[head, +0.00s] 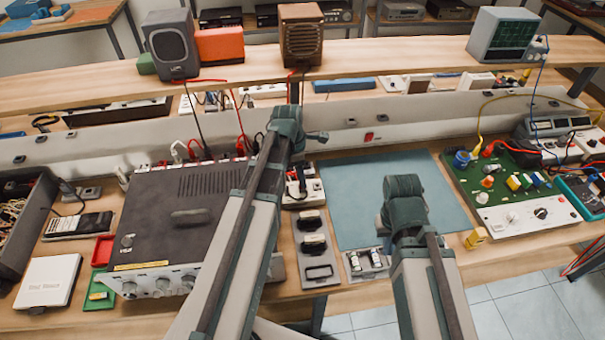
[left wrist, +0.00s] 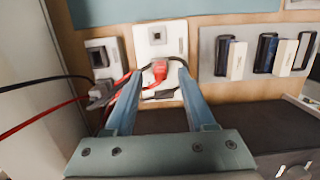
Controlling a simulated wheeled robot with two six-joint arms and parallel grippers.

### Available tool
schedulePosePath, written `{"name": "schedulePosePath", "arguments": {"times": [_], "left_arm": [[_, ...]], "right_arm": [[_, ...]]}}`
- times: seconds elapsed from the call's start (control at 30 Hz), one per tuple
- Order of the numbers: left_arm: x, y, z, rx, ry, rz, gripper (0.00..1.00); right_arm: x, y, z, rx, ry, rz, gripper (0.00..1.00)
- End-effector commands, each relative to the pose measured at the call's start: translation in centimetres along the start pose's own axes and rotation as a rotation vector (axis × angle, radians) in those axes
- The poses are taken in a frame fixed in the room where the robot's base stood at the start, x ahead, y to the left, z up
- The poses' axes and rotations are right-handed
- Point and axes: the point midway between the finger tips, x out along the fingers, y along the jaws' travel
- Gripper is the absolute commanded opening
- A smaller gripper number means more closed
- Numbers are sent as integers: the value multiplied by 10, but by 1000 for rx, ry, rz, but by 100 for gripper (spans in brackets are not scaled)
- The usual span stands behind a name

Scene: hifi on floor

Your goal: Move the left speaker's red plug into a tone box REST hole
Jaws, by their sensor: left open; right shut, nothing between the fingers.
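The dark left speaker (head: 172,42) stands on the back shelf, with red and black leads trailing down from it. My left gripper (left wrist: 159,76) is open, with one finger on each side of the red plug. Whether the fingers touch it is unclear. A grey connector (left wrist: 100,93) with black and red leads lies at a smaller white box (left wrist: 99,56). Box labels are unreadable. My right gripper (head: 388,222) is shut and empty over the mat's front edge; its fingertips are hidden.
The dark amplifier (head: 150,225) stands left of the white box. A grey plate with black blocks (head: 320,272) lies in front of that box. A blue mat (head: 350,190) gives free room to its right. A green circuit board (head: 480,175) lies further right.

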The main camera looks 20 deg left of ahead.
Motion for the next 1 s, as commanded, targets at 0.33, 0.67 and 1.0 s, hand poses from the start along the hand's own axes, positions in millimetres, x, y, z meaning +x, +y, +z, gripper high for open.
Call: {"name": "schedulePosePath", "arguments": {"times": [0.33, 0.67, 1.0], "left_arm": [[-63, 0, 1, 0, 0, 0, 55], [-106, 0, 0, 0, 0, 0, 55], [-111, 0, 0, 0, 0, 0, 55]], "right_arm": [[-62, 6, 4, -1, 0, 0, 0], [-104, 10, 6, -2, 0, 0, 0], [-109, 10, 6, -3, 0, 0, 0]]}}
